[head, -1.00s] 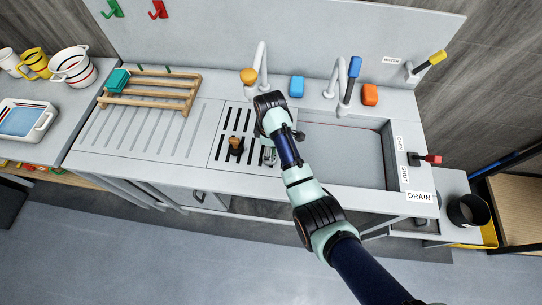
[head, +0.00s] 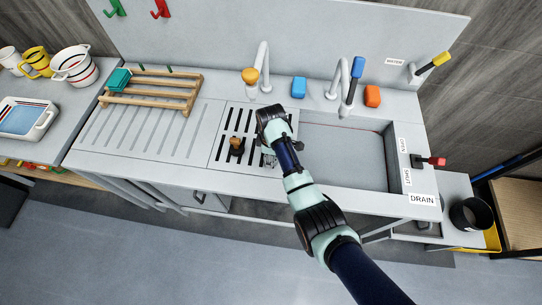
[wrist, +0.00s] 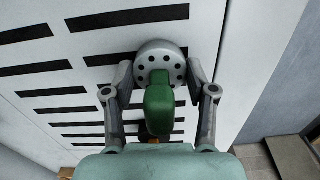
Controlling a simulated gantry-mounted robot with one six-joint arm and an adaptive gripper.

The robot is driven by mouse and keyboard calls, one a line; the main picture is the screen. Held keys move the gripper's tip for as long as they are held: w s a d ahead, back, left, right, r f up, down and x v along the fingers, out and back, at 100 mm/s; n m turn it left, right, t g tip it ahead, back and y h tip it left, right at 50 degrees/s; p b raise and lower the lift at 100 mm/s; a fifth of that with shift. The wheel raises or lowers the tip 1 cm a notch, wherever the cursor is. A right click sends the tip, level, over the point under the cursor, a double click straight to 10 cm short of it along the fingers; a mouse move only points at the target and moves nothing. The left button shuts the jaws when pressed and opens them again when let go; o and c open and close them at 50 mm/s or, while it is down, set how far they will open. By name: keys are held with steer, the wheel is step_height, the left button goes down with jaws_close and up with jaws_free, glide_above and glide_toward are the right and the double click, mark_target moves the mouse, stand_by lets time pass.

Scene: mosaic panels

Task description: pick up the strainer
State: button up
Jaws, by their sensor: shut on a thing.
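The strainer (wrist: 160,50) shows in the wrist view as a grey metal dome with a ring of dark holes and a green handle (wrist: 159,106). My gripper (wrist: 159,76) has one finger on each side of it and is shut on it. The strainer is over the slotted drain panel beside the basin; I cannot tell whether it touches the panel. In the head view my gripper (head: 268,158) is low over the right part of that panel, and my arm hides the strainer.
A small brown knob-like thing (head: 236,145) stands on the slotted panel (head: 222,152) just left of my gripper. The sink basin (head: 345,160) lies to the right. Two taps (head: 262,62) (head: 338,78) rise behind. A wooden rack (head: 150,95) stands on the ribbed board at left.

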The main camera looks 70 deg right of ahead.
steer(key=shift+c, duration=0.3)
step_height(320, 180, up, 20)
steer(key=p, duration=0.9)
